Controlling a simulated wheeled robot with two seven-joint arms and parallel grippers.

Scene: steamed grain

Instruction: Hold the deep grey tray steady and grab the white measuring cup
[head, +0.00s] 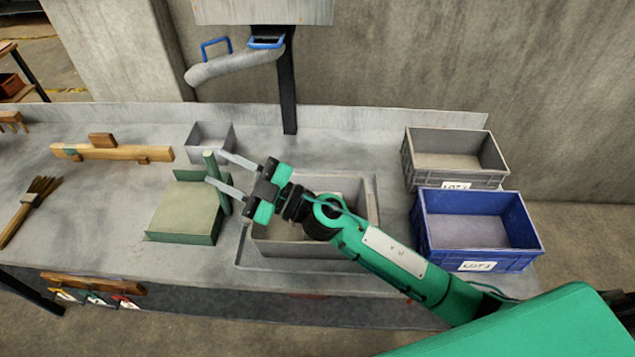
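A deep grey tray (305,249) stands at the middle front of the bench, on a flatter grey tray (256,264). My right arm crosses over it and hides much of its inside. My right gripper (214,168) points left, beyond the tray's left side, with its two fingers apart. A green rod (217,184) shows at the fingertips; I cannot tell whether they touch it. No white measuring cup can be made out. My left gripper is not in view.
A green square box (184,212) sits left of the deep tray, with a small grey bin (209,140) behind. A grey crate (453,160) and a blue crate (478,232) stand right. A brush (30,208) and wooden rack (112,152) lie left.

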